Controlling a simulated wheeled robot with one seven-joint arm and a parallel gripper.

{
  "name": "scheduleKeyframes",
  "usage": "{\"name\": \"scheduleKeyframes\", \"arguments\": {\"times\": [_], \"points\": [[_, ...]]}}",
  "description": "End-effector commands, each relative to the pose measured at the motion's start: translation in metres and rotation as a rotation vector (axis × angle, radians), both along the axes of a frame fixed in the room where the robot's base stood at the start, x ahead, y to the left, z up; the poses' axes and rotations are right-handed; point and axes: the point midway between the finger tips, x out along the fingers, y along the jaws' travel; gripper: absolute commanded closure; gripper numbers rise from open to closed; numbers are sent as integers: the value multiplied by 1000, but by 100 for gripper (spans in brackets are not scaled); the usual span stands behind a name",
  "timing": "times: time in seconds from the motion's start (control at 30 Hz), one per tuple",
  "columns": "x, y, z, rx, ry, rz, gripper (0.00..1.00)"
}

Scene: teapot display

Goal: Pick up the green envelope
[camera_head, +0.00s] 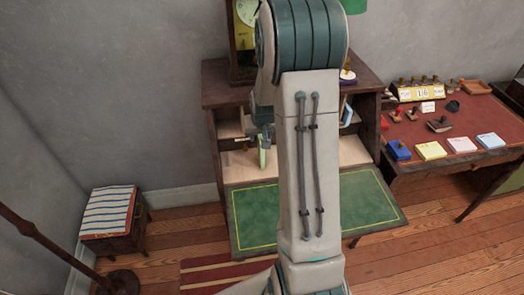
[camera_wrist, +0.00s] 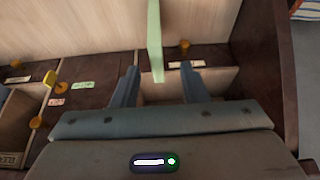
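The green envelope shows as a narrow pale green strip (camera_wrist: 155,40) at the top centre of the wrist view, seen nearly edge-on. My gripper (camera_wrist: 159,72) is open, with one finger on each side of the strip's lower end. A gap shows between the strip and each finger. In the head view a light green piece (camera_head: 263,157), probably the same envelope, stands upright in the open desk, just left of my arm. My arm hides much of the desk and most of my gripper there.
The desk (camera_head: 222,88) has compartments and small labelled drawers with yellow knobs (camera_wrist: 61,88) close around my gripper. Its lowered green writing leaf (camera_head: 250,215) is clear on the left. A red-topped table (camera_head: 480,112) with stamps and paper pads stands to the right.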

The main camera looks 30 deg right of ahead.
Motion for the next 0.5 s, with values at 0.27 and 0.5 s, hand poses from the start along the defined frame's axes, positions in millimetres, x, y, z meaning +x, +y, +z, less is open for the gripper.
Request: {"name": "scheduleKeyframes", "arguments": {"times": [0.27, 0.5], "points": [[10, -7, -20, 2, 5, -2, 60], [20, -10, -43, 1, 3, -1, 60]]}}
